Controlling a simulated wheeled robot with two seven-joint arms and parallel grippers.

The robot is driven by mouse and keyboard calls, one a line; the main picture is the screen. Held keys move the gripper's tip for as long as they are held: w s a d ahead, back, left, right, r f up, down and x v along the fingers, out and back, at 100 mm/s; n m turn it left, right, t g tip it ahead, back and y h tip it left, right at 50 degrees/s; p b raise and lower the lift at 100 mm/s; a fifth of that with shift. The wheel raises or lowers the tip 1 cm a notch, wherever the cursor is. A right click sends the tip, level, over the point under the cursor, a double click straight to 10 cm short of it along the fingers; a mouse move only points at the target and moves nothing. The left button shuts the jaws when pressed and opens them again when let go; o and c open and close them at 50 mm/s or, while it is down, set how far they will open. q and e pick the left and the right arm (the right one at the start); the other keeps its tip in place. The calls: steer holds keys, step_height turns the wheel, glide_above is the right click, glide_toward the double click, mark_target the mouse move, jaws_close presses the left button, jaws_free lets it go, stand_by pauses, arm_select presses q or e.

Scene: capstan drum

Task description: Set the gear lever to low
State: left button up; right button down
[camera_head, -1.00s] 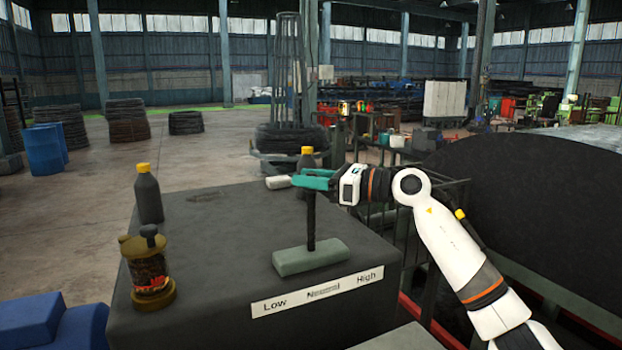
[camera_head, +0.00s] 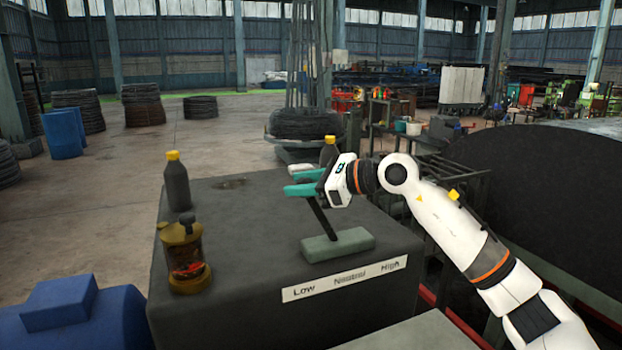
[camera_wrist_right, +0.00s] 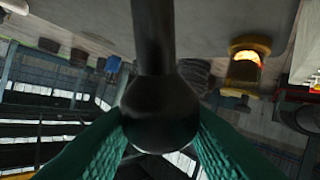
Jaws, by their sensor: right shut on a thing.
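The gear lever (camera_head: 320,217) is a dark rod on a grey-green base (camera_head: 338,245) on top of a dark box (camera_head: 240,240). It leans to the left, toward the Low end of the white label plate (camera_head: 345,278), which reads Low, Neutral, High. My right gripper (camera_head: 304,183) is at the lever's top, with its teal fingers pointing left. In the right wrist view, the black round knob (camera_wrist_right: 160,112) sits between the two teal fingers, which are shut on it. My left gripper is not in view.
A dark bottle with a yellow cap (camera_head: 178,182) and a brown-gold lantern-like container (camera_head: 186,258) stand on the box's left side. Another yellow-capped bottle (camera_head: 328,152) is behind my gripper. A blue object (camera_head: 70,315) lies at lower left. A large dark drum (camera_head: 540,190) stands at right.

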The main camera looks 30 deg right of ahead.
steer(key=shift+a+f, duration=0.3)
steer(key=shift+f, duration=0.15)
steer(key=c, duration=1)
jaws_free()
steer(key=shift+r, duration=0.1)
steer(key=shift+r, duration=0.1)
steer(key=shift+s+d+b, duration=0.35)
steer(key=shift+d+b, duration=0.05)
steer(key=b+v, duration=0.4)
steer(key=v, duration=0.7)
steer(key=shift+a, duration=0.15)
